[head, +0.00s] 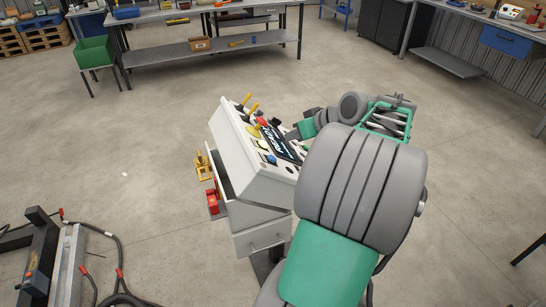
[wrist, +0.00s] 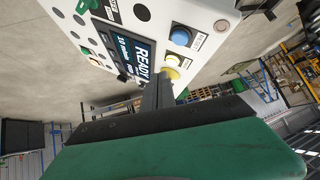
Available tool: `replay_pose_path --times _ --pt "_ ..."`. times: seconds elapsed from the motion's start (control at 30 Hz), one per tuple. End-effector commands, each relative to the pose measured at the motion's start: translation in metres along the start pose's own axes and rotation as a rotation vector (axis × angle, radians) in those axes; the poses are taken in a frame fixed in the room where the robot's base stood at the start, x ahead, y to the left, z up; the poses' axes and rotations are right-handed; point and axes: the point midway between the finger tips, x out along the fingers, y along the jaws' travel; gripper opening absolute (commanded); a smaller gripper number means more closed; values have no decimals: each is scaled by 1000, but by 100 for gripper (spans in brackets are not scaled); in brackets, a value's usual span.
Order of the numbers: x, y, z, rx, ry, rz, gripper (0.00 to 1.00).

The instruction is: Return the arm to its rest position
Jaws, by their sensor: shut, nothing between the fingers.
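My gripper (wrist: 157,92) shows in the wrist view as dark shut fingers in front of a green body, with nothing held. Its tip overlaps the panel edge near a yellow button (wrist: 171,73); I cannot tell whether it touches. In the head view my grey and green arm (head: 360,180) reaches forward over the right side of a white control console (head: 262,190), and my gripper (head: 291,134) is beside the console's screen. The screen (wrist: 132,50) reads "READY". A blue button (wrist: 180,37) sits near it.
Yellow levers (head: 252,108) stand up from the console top. A yellow part (head: 204,165) and a red part (head: 212,200) stick out at its left side. A workbench (head: 200,52) stands at the back, with a green bin (head: 94,51) left of it.

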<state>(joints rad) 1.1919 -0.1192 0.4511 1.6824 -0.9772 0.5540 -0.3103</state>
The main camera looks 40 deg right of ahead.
Motion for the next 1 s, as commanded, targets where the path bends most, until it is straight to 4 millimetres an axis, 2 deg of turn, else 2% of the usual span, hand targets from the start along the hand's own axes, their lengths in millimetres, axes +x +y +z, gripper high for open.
replay_pose_path --times 0.37,0.47,0.5,0.63,0.73,0.83,0.9,1.0 --pt "0 -1 3 41 -12 -4 0" --pt "2 18 42 209 -128 57 0" --pt "5 22 63 277 -173 78 0" --pt "4 26 127 479 -313 154 0" --pt "-8 22 169 611 -404 228 0" --pt "-20 0 202 705 -505 302 0" --pt "-25 -25 215 720 -569 346 0" --pt "-28 -59 222 683 -627 385 0"
